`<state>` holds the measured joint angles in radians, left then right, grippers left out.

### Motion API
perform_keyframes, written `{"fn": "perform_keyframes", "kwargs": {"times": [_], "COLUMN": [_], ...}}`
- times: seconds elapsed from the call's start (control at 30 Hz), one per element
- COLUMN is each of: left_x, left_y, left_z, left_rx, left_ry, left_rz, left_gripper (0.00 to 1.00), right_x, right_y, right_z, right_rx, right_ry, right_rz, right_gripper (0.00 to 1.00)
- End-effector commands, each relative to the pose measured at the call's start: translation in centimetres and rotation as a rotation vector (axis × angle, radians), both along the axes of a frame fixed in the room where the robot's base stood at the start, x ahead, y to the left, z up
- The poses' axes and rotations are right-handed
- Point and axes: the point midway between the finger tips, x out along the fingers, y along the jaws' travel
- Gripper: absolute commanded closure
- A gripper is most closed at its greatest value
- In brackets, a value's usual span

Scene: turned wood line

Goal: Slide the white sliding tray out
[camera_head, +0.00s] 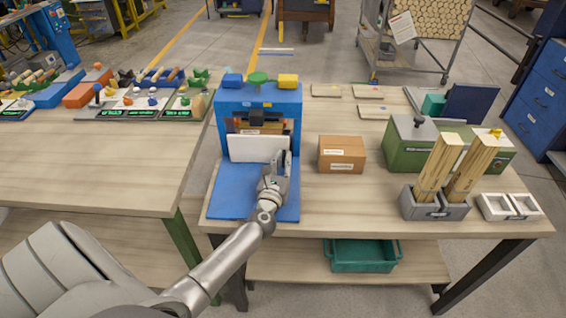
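A flat blue base (232,192) extends toward me. My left gripper (280,160) is at the tray's lower right, fingers pointing away from me and overlapping the panel's edge in the picture. I cannot tell whether it touches the tray or how far its fingers are apart. My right gripper is out of view.
A cardboard box (341,154) stands right of the machine. Further right are a green machine (400,150), wooden posts (440,165) in grey holders and a white two-compartment tray (510,207). A teal bin (362,256) sits on the lower shelf. Another bench (90,160) adjoins on the left.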

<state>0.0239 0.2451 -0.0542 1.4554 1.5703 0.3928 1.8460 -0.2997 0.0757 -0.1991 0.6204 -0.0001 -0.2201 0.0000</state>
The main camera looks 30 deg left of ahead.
Motion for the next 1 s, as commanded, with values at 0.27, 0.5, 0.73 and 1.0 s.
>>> {"fn": "perform_keyframes", "kwargs": {"times": [0.27,0.5,0.73,1.0], "left_x": [0.0,-0.5,-3.5,-8.8], "left_y": [-0.1,-0.5,-2.4,-5.6], "left_z": [0.0,0.0,-0.2,-0.3], "left_rx": [0.001,0.000,0.000,0.001], "left_ry": [0.000,0.001,0.004,0.004], "left_rz": [-0.004,-0.005,-0.006,-0.007], "left_gripper": [1.00,1.00,1.00,1.00], "right_x": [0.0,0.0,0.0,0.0], "right_y": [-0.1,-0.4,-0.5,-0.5], "right_z": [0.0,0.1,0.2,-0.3], "right_rx": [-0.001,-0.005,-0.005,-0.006], "right_ry": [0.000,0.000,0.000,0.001], "right_rz": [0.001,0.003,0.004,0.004], "right_gripper": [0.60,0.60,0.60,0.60]}}
